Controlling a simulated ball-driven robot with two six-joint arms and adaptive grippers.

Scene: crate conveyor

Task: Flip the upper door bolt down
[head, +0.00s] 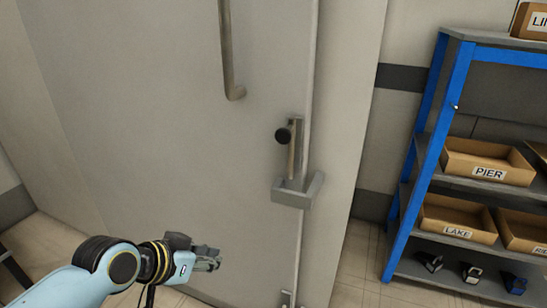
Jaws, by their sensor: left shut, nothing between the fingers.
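The upper door bolt (298,150) is a narrow upright metal bar near the door's right edge in the head view. A dark round knob (283,135) sticks out from it toward the left. Below the bar is a grey bracket (293,198), and the bar's lower end is close to it. My left gripper (214,260) is shut and empty, below and left of the bracket and apart from it. My right gripper is not in view.
The pale door (180,140) has a long vertical handle (227,50) left of the bolt. Another fitting (288,300) shows low on the door edge. A blue-framed shelf (428,150) with cardboard boxes, including the PIER box (487,162), stands at right.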

